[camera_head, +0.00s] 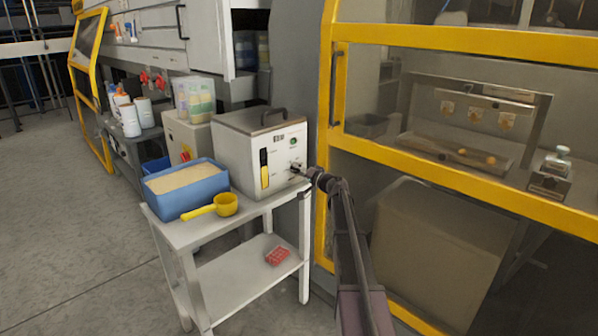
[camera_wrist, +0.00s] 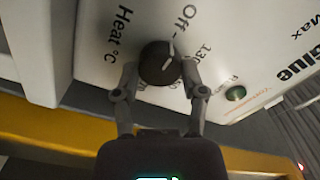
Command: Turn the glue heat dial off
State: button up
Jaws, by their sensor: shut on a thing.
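The glue unit (camera_head: 238,160) is a pale box with a dark top handle, standing on a small table. Its dark round heat dial (camera_wrist: 157,65) shows in the wrist view, with a white pointer line directed up toward the "Off" print, slightly left of it. "Heat °C" is printed to the left of the dial, and a number to the right is partly hidden. My gripper (camera_wrist: 160,74) is shut on the dial, one finger on each side. In the head view my gripper (camera_head: 303,172) is at the right of the unit's front and hides most of the dial.
A blue bin (camera_head: 187,203) of pale granules and a yellow scoop (camera_head: 225,204) sit on the white table (camera_head: 180,236). A green button (camera_wrist: 235,94) is close to my right finger. The yellow-framed machine guard (camera_head: 460,172) stands close on the right.

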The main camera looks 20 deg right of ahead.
jog(key=shift+w, duration=0.15)
jog(key=o, duration=1.1)
jog(key=shift+o, duration=0.2)
jog(key=shift+s, duration=0.25)
jog(key=v, duration=1.1)
jog(key=shift+s+d, duration=0.15)
jog(key=shift+s, duration=0.2)
